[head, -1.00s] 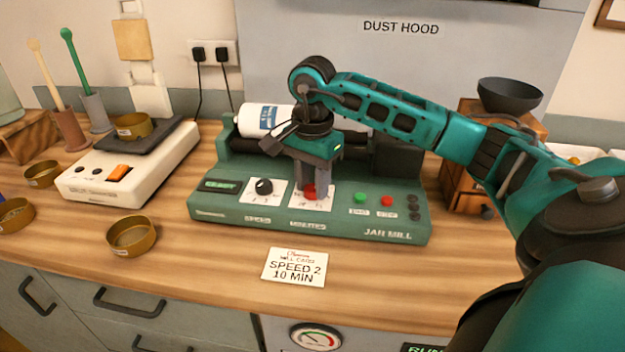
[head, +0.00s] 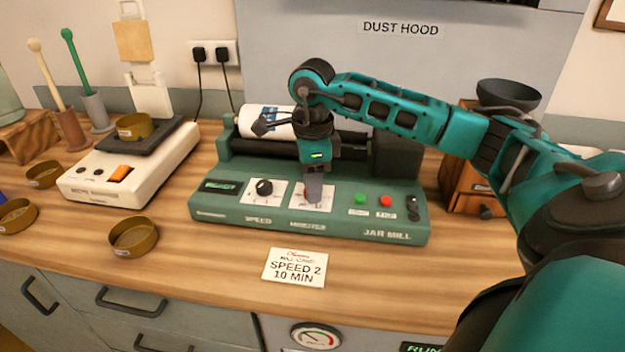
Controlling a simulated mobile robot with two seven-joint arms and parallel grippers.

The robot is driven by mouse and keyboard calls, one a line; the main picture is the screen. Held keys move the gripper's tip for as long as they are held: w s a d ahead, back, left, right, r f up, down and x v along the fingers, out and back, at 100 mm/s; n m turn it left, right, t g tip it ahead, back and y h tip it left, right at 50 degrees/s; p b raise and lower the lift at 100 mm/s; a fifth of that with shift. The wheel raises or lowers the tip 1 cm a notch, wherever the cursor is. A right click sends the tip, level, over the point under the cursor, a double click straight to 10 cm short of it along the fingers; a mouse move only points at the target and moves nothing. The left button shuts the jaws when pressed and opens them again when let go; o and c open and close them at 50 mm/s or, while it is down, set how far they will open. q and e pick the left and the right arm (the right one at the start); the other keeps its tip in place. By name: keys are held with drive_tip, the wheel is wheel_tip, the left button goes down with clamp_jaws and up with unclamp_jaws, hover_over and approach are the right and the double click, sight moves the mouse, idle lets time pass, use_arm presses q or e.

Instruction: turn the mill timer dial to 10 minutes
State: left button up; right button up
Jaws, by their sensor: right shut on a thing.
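The green jar mill (head: 340,228) stands on the wooden counter, with a white jar (head: 262,121) lying on its rollers. The red minutes dial (head: 307,195) is on the white plate marked MINUTES. My right gripper (head: 314,198) points down over it and is shut on the dial, which it mostly hides. The dial's pointer and most of its scale cannot be read. The black speed dial (head: 264,187) is to the left. A card (head: 294,267) in front reads SPEED 2, 10 MIN. My left gripper is not in view.
Right of the gripper are a green button (head: 362,200) and a red button (head: 386,201). A white scale (head: 125,172) holds a brass dish at the left, with more brass dishes nearby. A wooden box (head: 468,175) with a dark bowl stands at the right.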

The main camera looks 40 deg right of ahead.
drive_tip(key=shift+m, duration=0.7)
drive_tip(key=o, duration=1)
drive_tip(key=shift+o, duration=0.2)
wheel_tip(320, 180, up, 13)
drive_tip(key=p, duration=0.1)
drive_tip(key=shift+p, duration=0.3)
